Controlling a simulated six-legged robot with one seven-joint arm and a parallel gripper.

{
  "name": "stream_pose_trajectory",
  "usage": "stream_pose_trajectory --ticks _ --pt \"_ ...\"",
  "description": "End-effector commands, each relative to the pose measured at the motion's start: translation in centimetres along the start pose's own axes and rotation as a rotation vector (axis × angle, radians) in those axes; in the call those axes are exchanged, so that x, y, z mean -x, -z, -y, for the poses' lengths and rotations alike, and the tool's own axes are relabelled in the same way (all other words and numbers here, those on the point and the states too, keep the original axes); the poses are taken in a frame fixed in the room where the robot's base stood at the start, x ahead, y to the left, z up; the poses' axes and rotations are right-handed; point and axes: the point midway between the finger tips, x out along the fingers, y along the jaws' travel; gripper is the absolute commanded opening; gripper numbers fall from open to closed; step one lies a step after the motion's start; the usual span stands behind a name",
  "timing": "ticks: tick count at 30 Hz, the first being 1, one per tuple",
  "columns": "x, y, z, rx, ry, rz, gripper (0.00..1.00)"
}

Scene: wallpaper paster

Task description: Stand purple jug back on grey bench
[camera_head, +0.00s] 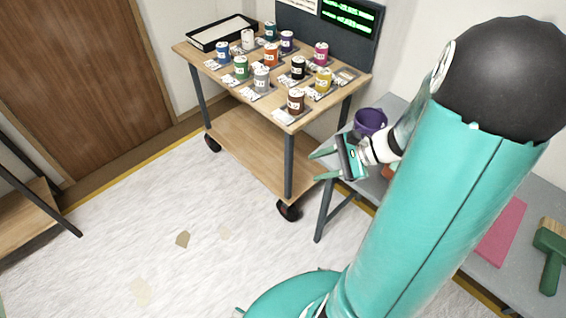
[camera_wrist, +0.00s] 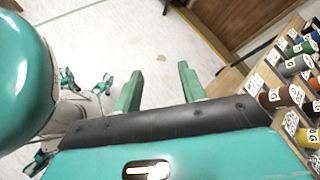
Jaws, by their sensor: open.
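A purple jug (camera_head: 370,122) is on the grey bench (camera_head: 489,274) at its far end, behind my wrist in the head view. Its dark mouth faces mostly up; its lower part is hidden, so I cannot tell if it stands fully upright. My gripper (camera_head: 325,165) is open, with nothing between its green fingers. It points left, out past the bench's edge, in front of and to the left of the jug. In the wrist view the two fingers of my gripper (camera_wrist: 160,76) are apart over the floor. The jug does not show there.
A wooden cart (camera_head: 240,158) with several labelled paint cans stands left of the bench, close to my gripper; its cans show at the wrist view's right. A pink sheet (camera_head: 500,232) and a green-handled brush (camera_head: 550,255) lie on the bench. The white floor left is mostly clear.

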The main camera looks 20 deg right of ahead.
Motion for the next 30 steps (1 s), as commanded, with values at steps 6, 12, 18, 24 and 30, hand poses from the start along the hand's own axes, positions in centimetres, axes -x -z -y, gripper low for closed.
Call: stream_pose_trajectory --ticks 6,12,18,24,30 --pt "-2.0 -7.0 -1.4 0.417 -0.318 -0.162 0.41" --pt "-1.9 -12.2 -2.7 0.822 -0.530 -0.310 0.41" --pt "-0.8 -16.9 -3.2 1.245 -0.656 -0.462 0.41" --pt "0.7 -20.7 -3.2 1.590 -0.690 -0.590 0.41" --pt "1.3 -21.9 -3.2 1.705 -0.691 -0.637 0.41"
